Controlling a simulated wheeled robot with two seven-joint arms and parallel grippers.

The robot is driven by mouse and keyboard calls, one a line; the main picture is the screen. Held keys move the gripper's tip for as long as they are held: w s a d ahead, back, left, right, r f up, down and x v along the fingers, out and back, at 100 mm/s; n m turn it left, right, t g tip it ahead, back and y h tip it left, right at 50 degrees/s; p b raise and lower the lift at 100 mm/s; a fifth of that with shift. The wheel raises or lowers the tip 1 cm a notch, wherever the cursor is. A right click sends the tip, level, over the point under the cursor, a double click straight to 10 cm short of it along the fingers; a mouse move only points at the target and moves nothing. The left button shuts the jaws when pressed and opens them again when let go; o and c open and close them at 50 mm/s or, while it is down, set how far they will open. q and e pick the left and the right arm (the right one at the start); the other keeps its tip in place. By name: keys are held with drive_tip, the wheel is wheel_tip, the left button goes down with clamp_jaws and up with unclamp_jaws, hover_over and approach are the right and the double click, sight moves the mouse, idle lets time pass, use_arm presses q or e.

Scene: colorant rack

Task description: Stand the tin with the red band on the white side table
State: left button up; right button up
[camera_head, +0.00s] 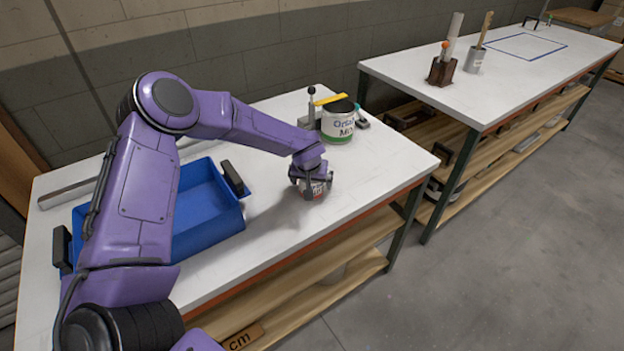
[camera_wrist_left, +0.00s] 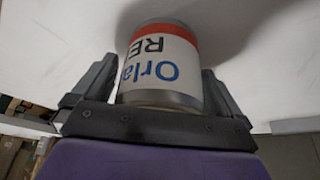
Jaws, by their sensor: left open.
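The tin with the red band (camera_head: 318,188) stands on the white side table (camera_head: 350,190), right of the blue tray. In the left wrist view the tin (camera_wrist_left: 162,65) shows a white label with a red band and the letters "Orla" and "RE"; it appears upside down there. My left gripper (camera_head: 312,184) is at the tin, with its fingers on either side of it. In the left wrist view the left gripper (camera_wrist_left: 155,90) is open around the tin. The gripper hides part of the tin in the head view. My right gripper is not in view.
A blue tray (camera_head: 205,232) with dark handles sits left of the tin. A green-banded tin (camera_head: 338,125) stands behind it, beside a small metal stand (camera_head: 311,105). A second white table (camera_head: 430,85) holds a brown holder (camera_head: 441,70) and a grey cup (camera_head: 475,62).

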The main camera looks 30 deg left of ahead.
use_arm(q)
drive_tip(key=v, duration=1.2)
